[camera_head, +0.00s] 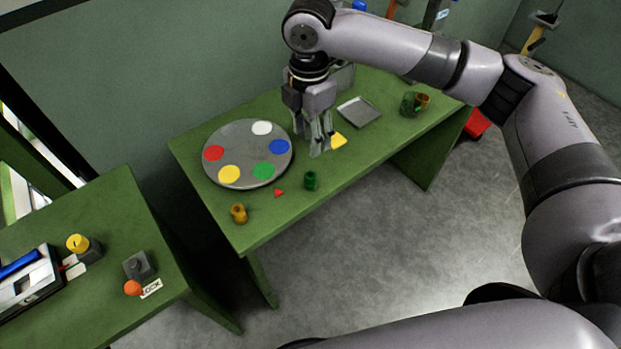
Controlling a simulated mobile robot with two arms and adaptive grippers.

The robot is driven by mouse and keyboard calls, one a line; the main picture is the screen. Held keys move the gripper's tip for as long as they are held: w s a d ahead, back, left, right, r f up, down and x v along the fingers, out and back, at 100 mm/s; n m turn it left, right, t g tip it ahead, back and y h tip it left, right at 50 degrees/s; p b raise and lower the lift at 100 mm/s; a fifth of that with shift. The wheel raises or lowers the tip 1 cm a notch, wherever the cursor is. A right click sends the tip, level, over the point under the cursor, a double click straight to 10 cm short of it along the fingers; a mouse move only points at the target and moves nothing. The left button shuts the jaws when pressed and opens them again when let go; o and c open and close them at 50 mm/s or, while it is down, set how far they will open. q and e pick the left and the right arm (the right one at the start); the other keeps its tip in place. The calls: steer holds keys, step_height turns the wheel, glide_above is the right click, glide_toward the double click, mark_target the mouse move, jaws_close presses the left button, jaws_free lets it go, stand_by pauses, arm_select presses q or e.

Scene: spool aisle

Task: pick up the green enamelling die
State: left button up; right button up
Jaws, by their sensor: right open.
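A small green cylindrical piece (311,180), which looks like the green enamelling die, stands upright near the front edge of the green table (345,178). My right gripper (320,147) points down over the table, just behind and slightly right of this piece. Its jaws are open, and I see nothing between them. The gripper is apart from the green piece. A yellow piece (339,140) lies just right of the fingers, partly hidden by them. My left gripper is not in view.
A round grey palette (242,138) with coloured discs lies left of the gripper. A small red piece (279,193) and an amber cylinder (239,214) are at the front left. A grey tray (359,112) and a dark green cup (409,103) are at the right.

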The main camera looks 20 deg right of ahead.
mark_target(310, 175)
step_height(310, 175, down, 12)
steer(key=shift+d+r+p, duration=0.1)
steer(key=shift+r+p, duration=0.05)
steer(key=shift+p, duration=1)
steer(key=shift+w+f+p, duration=0.1)
steer(key=shift+f+p, duration=0.2)
steer(key=shift+f, duration=0.25)
steer(key=f, duration=0.2)
steer(key=f+p, duration=0.1)
steer(key=f, duration=0.1)
steer(key=shift+w+d+f, duration=0.1)
steer(key=shift+w+f, duration=0.05)
steer(key=shift+w, duration=0.05)
steer(key=shift+c, duration=0.3)
jaws_close()
